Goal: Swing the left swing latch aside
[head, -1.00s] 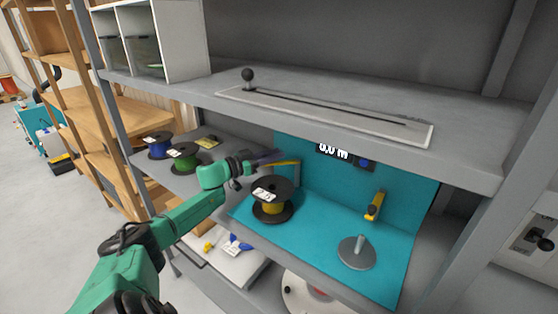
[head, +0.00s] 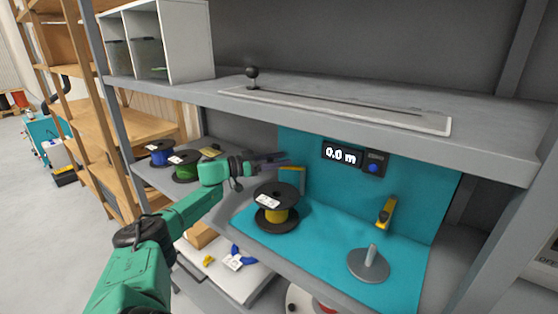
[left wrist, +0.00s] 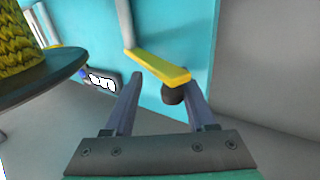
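The left swing latch (head: 293,168) is a yellow bar by the teal back panel, behind the yellow-wire reel. In the left wrist view the yellow bar (left wrist: 158,66) lies slanted just beyond my fingertips, with a dark round knob (left wrist: 172,96) under its right end, between the fingers. My left gripper (head: 280,158) is open, its two fingers apart and nothing clamped between them. In the head view it partly overlaps the latch. I cannot tell whether a finger touches the latch. My right gripper is not in view.
The black reel with yellow wire (head: 276,208) stands on the teal mat (head: 318,238) close below my gripper. Another yellow latch (head: 386,212) and a grey disc with a peg (head: 369,263) are to the right. A display (head: 342,155) reads 0.0 m. A shelf (head: 330,108) hangs above.

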